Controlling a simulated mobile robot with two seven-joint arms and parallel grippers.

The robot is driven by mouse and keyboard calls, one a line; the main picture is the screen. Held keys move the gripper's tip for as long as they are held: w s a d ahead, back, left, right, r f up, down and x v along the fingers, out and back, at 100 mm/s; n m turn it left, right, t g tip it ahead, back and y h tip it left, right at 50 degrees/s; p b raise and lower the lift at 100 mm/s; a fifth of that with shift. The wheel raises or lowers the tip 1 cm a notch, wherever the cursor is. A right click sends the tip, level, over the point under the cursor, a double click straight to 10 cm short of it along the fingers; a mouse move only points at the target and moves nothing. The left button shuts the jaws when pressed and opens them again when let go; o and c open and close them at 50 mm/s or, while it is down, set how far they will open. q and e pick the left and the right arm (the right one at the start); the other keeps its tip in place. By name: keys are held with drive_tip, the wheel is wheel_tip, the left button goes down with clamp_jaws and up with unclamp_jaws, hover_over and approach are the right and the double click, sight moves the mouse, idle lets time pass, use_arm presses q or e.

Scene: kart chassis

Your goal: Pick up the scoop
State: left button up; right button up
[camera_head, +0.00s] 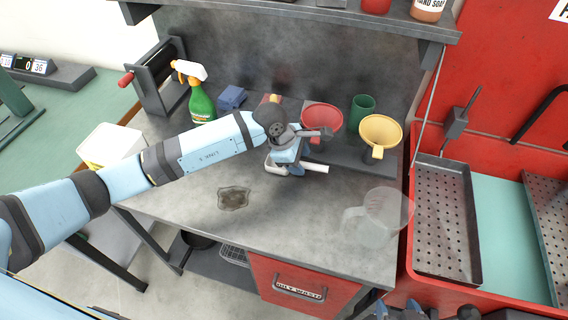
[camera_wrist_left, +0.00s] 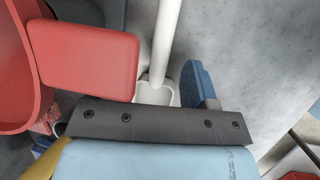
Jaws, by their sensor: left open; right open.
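The scoop (camera_head: 315,168) shows as a white handle on the bench beside my left gripper (camera_head: 292,166). In the left wrist view the white handle (camera_wrist_left: 165,45) runs down to a white end (camera_wrist_left: 153,93). My left gripper is open, with its blue finger (camera_wrist_left: 197,85) just right of the handle. The other finger is not clearly visible; the red funnel's tab (camera_wrist_left: 90,60) covers that side. I cannot tell whether the finger touches the handle. The scoop's far part is hidden by the gripper. Dark parts of my right gripper (camera_head: 400,312) show at the bottom edge, away from the bench.
A red funnel (camera_head: 322,117) and a yellow funnel (camera_head: 381,130) stand behind the left gripper, with a green cup (camera_head: 362,108). A clear jug (camera_head: 382,222) is at front right. A green spray bottle (camera_head: 201,103) stands behind my forearm.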

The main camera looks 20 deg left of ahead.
sight(302, 163)
use_arm(q)
drive_tip(key=shift+x, duration=1.5)
clamp_jaws()
drive_tip(key=shift+w+r, duration=0.1)
drive_tip(key=shift+r, duration=0.05)
